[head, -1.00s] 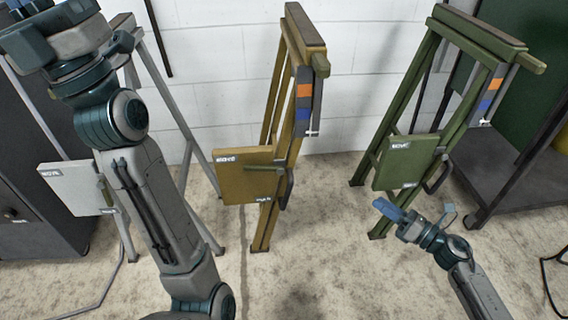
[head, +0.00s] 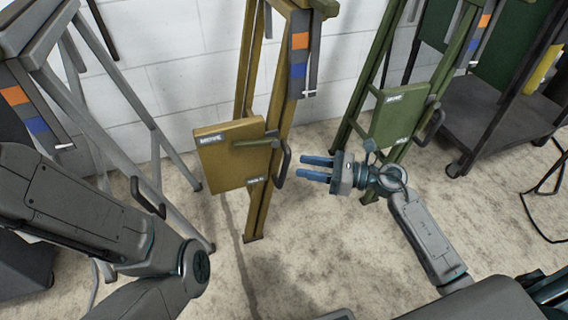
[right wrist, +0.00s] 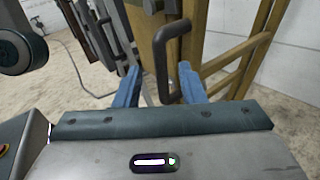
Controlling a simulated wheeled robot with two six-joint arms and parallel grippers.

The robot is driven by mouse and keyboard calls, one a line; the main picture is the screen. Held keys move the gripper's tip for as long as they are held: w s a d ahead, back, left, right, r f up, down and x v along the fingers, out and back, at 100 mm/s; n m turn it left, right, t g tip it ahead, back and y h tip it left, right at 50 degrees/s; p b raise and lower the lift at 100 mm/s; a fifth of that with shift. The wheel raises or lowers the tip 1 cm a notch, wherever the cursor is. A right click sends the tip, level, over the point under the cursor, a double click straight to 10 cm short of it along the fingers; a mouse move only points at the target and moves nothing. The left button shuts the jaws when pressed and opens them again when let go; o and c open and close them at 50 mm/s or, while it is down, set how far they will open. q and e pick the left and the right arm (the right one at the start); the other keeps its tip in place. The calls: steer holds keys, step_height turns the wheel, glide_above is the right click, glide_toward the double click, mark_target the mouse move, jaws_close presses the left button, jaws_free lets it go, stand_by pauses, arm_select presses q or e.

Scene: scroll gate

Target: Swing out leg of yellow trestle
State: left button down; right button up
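The yellow trestle (head: 244,75) stands folded against the white wall in the middle of the head view. A yellow panel (head: 228,160) with a "MOVE" label sits low on it, with a dark curved handle (head: 284,160) at its right edge. My right gripper (head: 303,168) points left at this handle, its two blue fingers apart and empty. In the right wrist view the handle (right wrist: 161,65) shows beyond and between the open fingers (right wrist: 160,88); I cannot tell whether they touch. The left arm comes in at the left; its gripper is outside the head view.
A grey trestle (head: 150,125) stands at the left, near my left arm. A green trestle (head: 370,70) stands behind my right gripper. A dark cart (head: 490,115) is at the far right. The concrete floor (head: 330,260) in front is clear.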

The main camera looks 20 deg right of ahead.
mark_target(286, 163)
steer(key=shift+b+x, duration=0.6)
steer(key=shift+x, duration=2.35)
jaws_close()
